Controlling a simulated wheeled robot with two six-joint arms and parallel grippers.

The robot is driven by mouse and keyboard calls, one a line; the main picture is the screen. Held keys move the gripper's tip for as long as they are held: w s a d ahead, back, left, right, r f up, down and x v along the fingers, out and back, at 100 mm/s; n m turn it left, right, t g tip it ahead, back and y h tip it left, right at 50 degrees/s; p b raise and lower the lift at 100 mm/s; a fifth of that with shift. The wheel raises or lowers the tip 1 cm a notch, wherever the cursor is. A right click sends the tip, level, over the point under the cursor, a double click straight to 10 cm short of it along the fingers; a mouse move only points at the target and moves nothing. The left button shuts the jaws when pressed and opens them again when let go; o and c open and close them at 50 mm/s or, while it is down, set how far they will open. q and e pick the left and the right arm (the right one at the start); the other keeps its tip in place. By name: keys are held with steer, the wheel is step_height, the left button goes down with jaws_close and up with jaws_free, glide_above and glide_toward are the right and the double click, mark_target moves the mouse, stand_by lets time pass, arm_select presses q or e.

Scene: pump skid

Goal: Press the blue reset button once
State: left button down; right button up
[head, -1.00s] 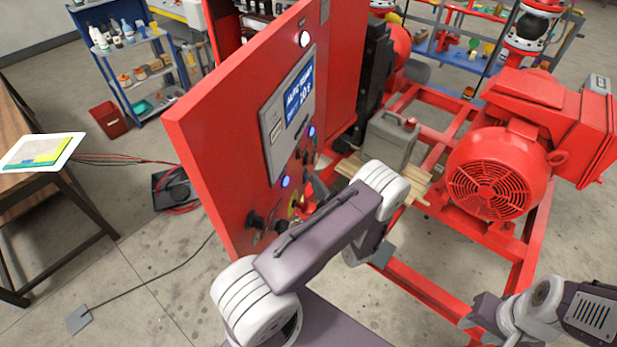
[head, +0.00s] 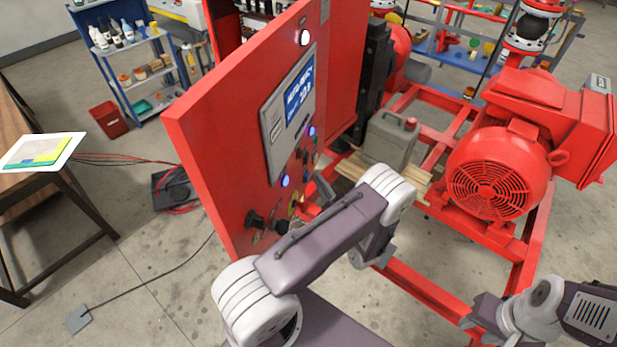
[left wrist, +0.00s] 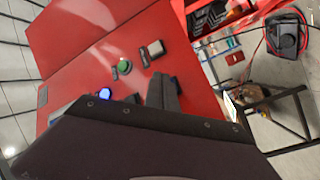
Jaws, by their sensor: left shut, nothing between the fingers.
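The red panel door (head: 230,130) carries a display (head: 292,108) and a column of controls. Two blue-lit buttons show in the head view: an upper one (head: 312,131) and a lower one (head: 286,181). I cannot read which is labelled reset. In the left wrist view one blue-lit button (left wrist: 105,91) glows, partly hidden by my gripper body. My left gripper (head: 322,187) is shut and empty, in front of the panel, right of the lower blue button; it also shows in the left wrist view (left wrist: 162,92). Contact cannot be seen. My right gripper (head: 474,312) is low at right, far from the panel.
A green button (left wrist: 124,66) and other controls surround the blue one. Black knobs (head: 256,220) and a yellow-backed control sit low on the door. A red motor (head: 500,170) and grey can (head: 390,139) stand on the red frame at right. A table (head: 22,140) is at left.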

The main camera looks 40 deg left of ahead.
arm_select(q)
steer(key=d, duration=0.2)
steer(key=w+d+b, duration=0.1)
steer(key=d, duration=0.1)
steer(key=shift+w+d, duration=0.2)
steer(key=shift+d, duration=0.2)
